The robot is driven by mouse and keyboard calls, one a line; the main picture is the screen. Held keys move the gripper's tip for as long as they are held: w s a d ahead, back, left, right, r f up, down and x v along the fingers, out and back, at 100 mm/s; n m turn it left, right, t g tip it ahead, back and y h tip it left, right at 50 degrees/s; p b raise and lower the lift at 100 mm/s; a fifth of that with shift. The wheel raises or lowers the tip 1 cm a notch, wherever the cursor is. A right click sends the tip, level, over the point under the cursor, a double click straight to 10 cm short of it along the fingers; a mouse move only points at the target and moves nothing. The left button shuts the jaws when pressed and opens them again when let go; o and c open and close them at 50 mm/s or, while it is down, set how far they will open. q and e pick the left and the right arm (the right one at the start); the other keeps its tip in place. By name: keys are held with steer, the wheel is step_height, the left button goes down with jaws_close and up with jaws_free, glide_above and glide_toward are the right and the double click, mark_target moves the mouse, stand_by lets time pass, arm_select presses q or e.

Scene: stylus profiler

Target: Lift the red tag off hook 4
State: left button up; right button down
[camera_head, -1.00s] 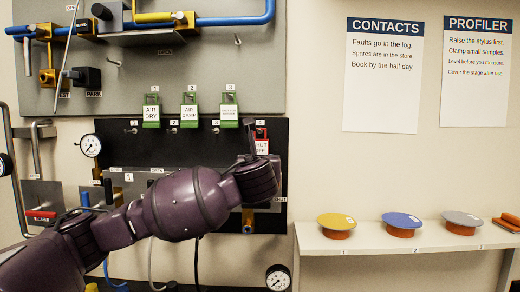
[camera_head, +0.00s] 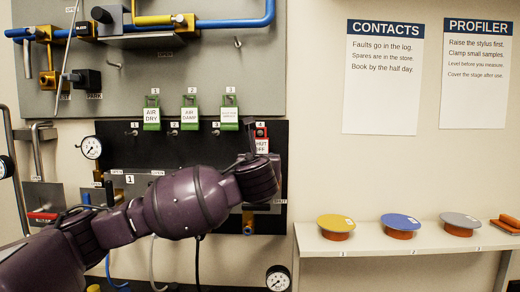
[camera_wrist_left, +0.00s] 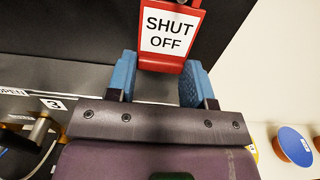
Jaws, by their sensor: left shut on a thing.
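The red tag (camera_head: 262,140) with a white "SHUT OFF" label is at hook 4 on the dark board (camera_head: 190,150), just under the "4" label. In the left wrist view the tag (camera_wrist_left: 168,32) is close and upright, with a dark peg at its upper part. I cannot tell whether the peg still carries it. My left gripper (camera_wrist_left: 160,78) is shut on the lower edge of the tag, one blue finger at each side. In the head view my left wrist hides the fingers and the tag's lower part. My right gripper is not in view.
Three green tags (camera_head: 190,115) hang in a row to the left, above the dark board. Blue and yellow pipes (camera_head: 225,20) cross the panel above. A shelf (camera_head: 400,244) with coloured discs stands at the right. The wall between the board and the posters is clear.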

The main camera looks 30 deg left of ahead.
arm_select(q)
steer(key=shift+r, duration=0.1)
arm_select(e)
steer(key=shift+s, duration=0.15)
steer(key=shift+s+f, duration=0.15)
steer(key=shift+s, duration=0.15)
arm_select(q)
steer(key=shift+s, duration=0.1)
